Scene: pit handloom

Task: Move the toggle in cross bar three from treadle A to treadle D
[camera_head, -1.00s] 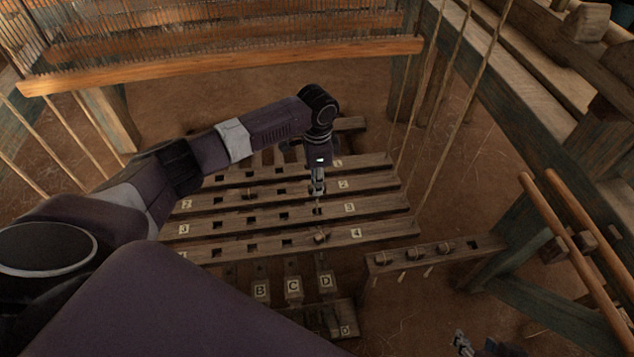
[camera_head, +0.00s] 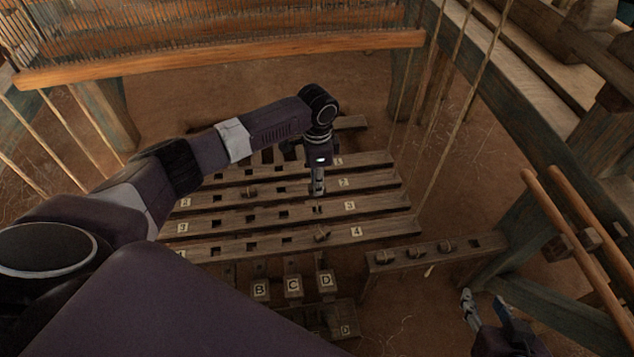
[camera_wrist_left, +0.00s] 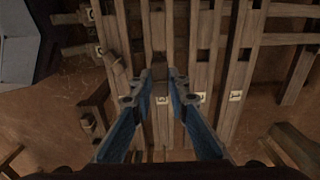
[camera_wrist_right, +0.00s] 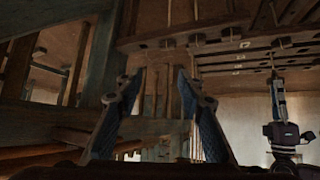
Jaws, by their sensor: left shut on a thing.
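Cross bar three (camera_head: 335,207) runs across the pit, with dark square holes to the left of my left gripper. My left gripper (camera_head: 318,193) points down at this bar's right end, in line with treadle D (camera_head: 326,281). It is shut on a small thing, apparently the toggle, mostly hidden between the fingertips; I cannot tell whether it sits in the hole. In the left wrist view the fingertips (camera_wrist_left: 160,74) close over bar three. Treadle A is hidden behind my arm. My right gripper (camera_head: 485,299) is open and empty at lower right; its fingers (camera_wrist_right: 155,78) stand wide apart.
A short rack (camera_head: 490,243) with several pegs stands at right. Cords (camera_head: 455,120) hang at upper right.

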